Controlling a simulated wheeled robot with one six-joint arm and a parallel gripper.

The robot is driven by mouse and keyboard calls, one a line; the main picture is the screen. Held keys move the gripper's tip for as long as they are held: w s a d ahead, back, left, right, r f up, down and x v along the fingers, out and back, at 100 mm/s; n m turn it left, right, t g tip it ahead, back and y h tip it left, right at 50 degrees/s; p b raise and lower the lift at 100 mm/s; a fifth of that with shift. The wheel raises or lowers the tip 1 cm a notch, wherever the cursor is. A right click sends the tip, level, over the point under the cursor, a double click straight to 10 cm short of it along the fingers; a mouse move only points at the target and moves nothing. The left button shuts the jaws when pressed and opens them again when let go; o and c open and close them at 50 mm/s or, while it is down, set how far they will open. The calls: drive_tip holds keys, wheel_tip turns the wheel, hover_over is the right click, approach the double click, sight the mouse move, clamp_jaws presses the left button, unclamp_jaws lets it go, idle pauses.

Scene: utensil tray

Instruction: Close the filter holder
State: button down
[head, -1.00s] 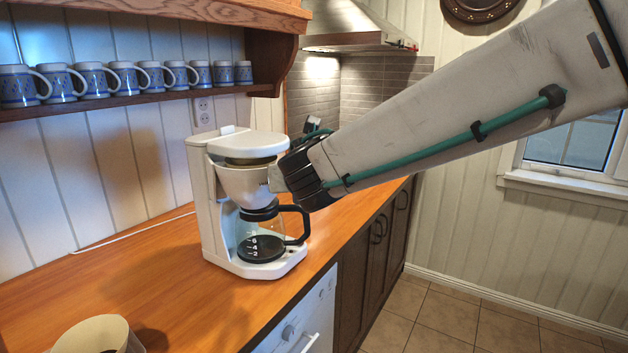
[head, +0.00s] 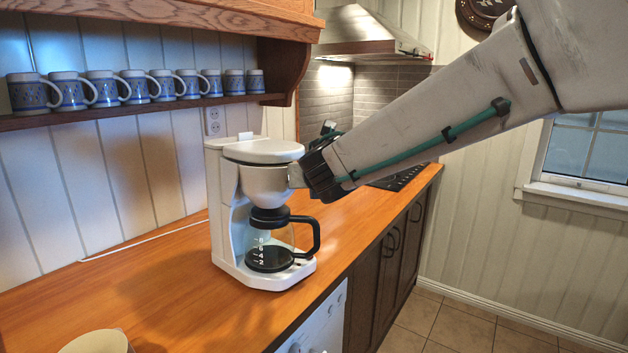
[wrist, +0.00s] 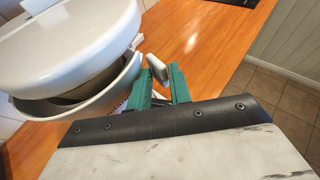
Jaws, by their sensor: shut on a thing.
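The filter holder (head: 265,186) is the white funnel of a white coffee maker (head: 222,205). It sits under the rounded lid (head: 263,150) and above the glass carafe (head: 270,245). In the wrist view the holder (wrist: 105,97) lies mostly beneath the lid (wrist: 75,45), with a dark gap between them at the left. My gripper (head: 298,174) is at the holder's right side. In the wrist view the green fingers of my gripper (wrist: 162,80) are shut on the holder's light handle (wrist: 157,70). In the head view my arm's end partly hides the handle.
Several blue-patterned mugs (head: 102,88) stand on the wall shelf. A pale round object (head: 95,342) is at the counter's near left. A white cable (head: 145,238) runs along the wall. The wooden counter (head: 165,285) is clear left of the machine.

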drive_tip(key=shift+w+d+f, duration=0.1)
drive_tip(key=shift+w, duration=0.15)
idle(0.3)
drive_tip(key=c, duration=1.8)
unclamp_jaws()
drive_tip(key=v, duration=0.7)
drive_tip(key=shift+s+r, duration=0.2)
drive_tip(key=shift+s, duration=0.15)
